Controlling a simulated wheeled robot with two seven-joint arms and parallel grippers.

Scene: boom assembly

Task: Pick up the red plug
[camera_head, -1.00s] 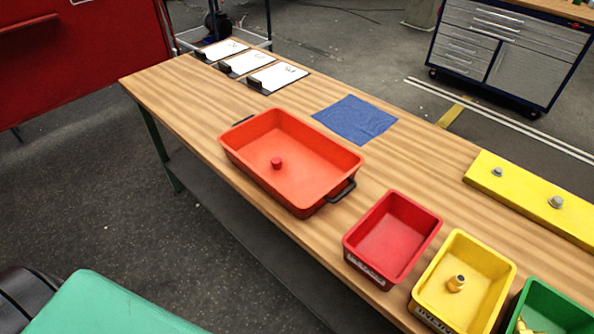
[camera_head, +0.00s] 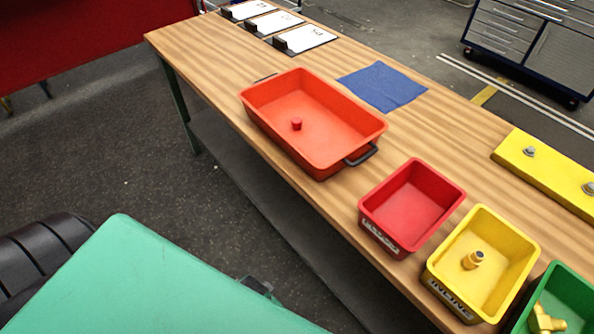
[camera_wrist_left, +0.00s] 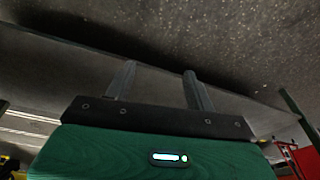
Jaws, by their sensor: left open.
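The red plug (camera_head: 297,124) is a small cylinder standing on the floor of the orange tray (camera_head: 345,150), left of the tray's middle. My left gripper (camera_wrist_left: 160,82) is open in the left wrist view, with its two fingers apart and nothing between them. That view shows mostly grey floor and a long edge behind the fingers; the plug is not in it. In the head view a green part of my left arm fills the lower left, nearer than the table; the fingers cannot be made out clearly there. My right gripper is not in view.
A red bin (camera_head: 368,213), a yellow bin (camera_head: 430,270) holding a fitting (camera_head: 473,260), and a green bin (camera_head: 552,275) with yellow fittings stand right of the tray. A blue cloth (camera_head: 383,86), clipboards (camera_head: 301,40) and a yellow bar (camera_head: 560,172) lie on the wooden table (camera_head: 200,60).

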